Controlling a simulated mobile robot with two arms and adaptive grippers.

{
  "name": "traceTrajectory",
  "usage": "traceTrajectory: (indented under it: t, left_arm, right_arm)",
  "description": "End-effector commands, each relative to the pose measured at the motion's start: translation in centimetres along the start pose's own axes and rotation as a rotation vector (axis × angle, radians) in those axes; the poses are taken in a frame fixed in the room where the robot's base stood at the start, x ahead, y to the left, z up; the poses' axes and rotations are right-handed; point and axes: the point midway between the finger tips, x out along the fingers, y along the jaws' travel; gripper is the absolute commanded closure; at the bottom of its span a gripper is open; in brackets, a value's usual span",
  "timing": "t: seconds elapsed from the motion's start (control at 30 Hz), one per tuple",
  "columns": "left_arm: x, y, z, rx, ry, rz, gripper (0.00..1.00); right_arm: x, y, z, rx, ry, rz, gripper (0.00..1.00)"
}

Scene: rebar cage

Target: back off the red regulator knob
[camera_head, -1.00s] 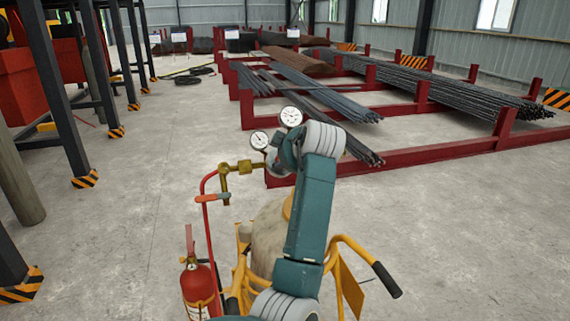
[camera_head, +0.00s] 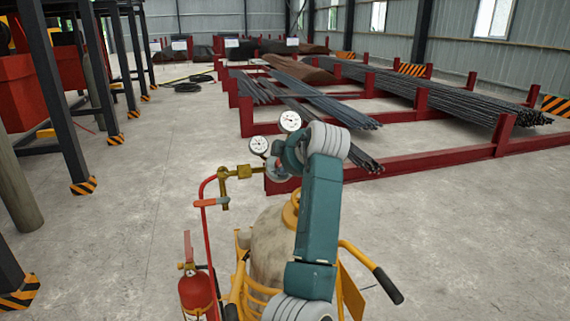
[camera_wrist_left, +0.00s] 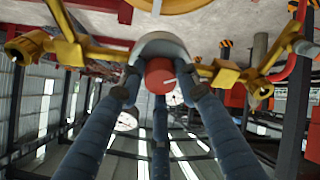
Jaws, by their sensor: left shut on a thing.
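The red regulator knob (camera_wrist_left: 160,74) shows in the left wrist view, in front of a grey regulator body (camera_wrist_left: 162,46). My left gripper (camera_wrist_left: 160,92) has its dark blue fingers closed around the knob from both sides and below. In the head view my teal arm hides most of this grip and the knob. Two round white gauges (camera_head: 290,121) (camera_head: 259,145) stand beside my wrist. Brass fittings (camera_head: 240,172) join the regulator to the gas cylinder (camera_head: 270,246), which is upright in a yellow cart (camera_head: 240,281). My right gripper is out of view.
A red hose (camera_head: 207,240) runs down left of the cylinder. A red fire extinguisher (camera_head: 196,290) hangs at the cart's left, and a black-gripped handle (camera_head: 386,283) sticks out right. Red racks with rebar (camera_head: 450,92) stand behind. The concrete floor at left (camera_head: 130,215) is clear.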

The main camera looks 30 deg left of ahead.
Motion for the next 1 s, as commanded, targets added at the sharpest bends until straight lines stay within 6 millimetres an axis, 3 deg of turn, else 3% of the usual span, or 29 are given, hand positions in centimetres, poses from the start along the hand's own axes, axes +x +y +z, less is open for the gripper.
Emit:
traceTrajectory:
  t: [0.03, 0.1, 0.13, 0.53, 1.0]
  left_arm:
    - [0.1, -0.3, 0.4, 0.0, -0.008, -0.007, 0.66]
    - [0.1, -0.3, 0.4, 0.0, -0.008, -0.007, 0.52]
    - [0.1, -0.2, 0.3, 0.0, -0.007, -0.007, 0.5]
    - [-0.9, 0.0, 0.1, -0.001, -0.003, 0.0, 0.5]
    - [-10.0, 0.0, 0.3, 0.0, -0.007, 0.0, 0.5]
  right_arm:
    - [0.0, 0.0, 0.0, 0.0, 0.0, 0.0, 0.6]
    - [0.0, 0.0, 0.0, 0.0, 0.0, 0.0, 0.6]
    - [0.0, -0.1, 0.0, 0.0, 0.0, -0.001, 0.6]
    - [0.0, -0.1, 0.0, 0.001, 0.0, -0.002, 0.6]
    - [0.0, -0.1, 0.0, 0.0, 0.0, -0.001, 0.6]
